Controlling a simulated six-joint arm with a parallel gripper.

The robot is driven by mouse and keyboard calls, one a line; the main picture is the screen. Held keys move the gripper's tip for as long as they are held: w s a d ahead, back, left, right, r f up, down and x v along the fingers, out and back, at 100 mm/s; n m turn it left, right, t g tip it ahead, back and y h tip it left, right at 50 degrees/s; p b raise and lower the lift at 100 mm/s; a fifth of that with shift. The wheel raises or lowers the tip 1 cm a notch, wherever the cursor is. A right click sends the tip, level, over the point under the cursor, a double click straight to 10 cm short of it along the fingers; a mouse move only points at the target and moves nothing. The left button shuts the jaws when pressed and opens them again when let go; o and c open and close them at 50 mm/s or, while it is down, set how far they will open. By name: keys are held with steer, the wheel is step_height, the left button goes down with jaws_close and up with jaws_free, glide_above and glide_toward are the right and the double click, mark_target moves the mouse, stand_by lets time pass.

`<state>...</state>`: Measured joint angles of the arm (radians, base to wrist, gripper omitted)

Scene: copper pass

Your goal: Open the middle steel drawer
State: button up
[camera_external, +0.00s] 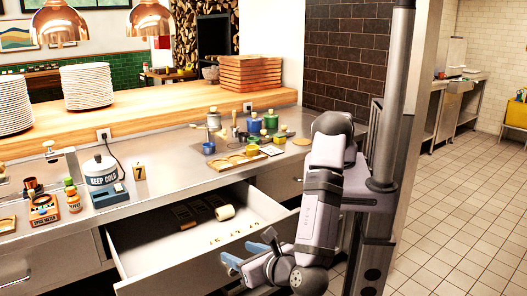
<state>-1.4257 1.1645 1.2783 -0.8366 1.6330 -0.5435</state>
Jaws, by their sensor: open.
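The middle steel drawer (160,252) stands pulled out from under the counter, its pale inside showing. A cream roll (225,212), a dark slotted holder (194,211) and several small brass-coloured pieces lie in it. My gripper (235,263), with blue fingertips, is low at the drawer's front right edge. Its jaws are open, and I see nothing held between them. I cannot tell whether it touches the drawer.
The steel counter (170,170) above carries jars and wooden boards, a blue scale-like device (108,194) and a white "KEEP COLD" pot (101,170). Closed drawer fronts flank the open one at left (45,262) and right (280,185). Tiled floor lies clear at right.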

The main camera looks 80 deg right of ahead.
steer(key=shift+w, duration=0.1)
steer(key=shift+w+d+f+g+y+p, duration=0.5)
steer(key=shift+f+g+y+p, duration=0.65)
steer(key=shift+p, duration=0.65)
steer(key=shift+w+d+f+g+y+p, duration=0.45)
steer(key=shift+f+g+y+p, duration=0.65)
steer(key=shift+p, duration=0.65)
steer(key=shift+w+d+f+g+y+p, duration=0.5)
steer(key=shift+f+g+y+p, duration=0.65)
steer(key=shift+p, duration=0.65)
steer(key=shift+f, duration=0.15)
steer(key=shift+c, duration=0.3)
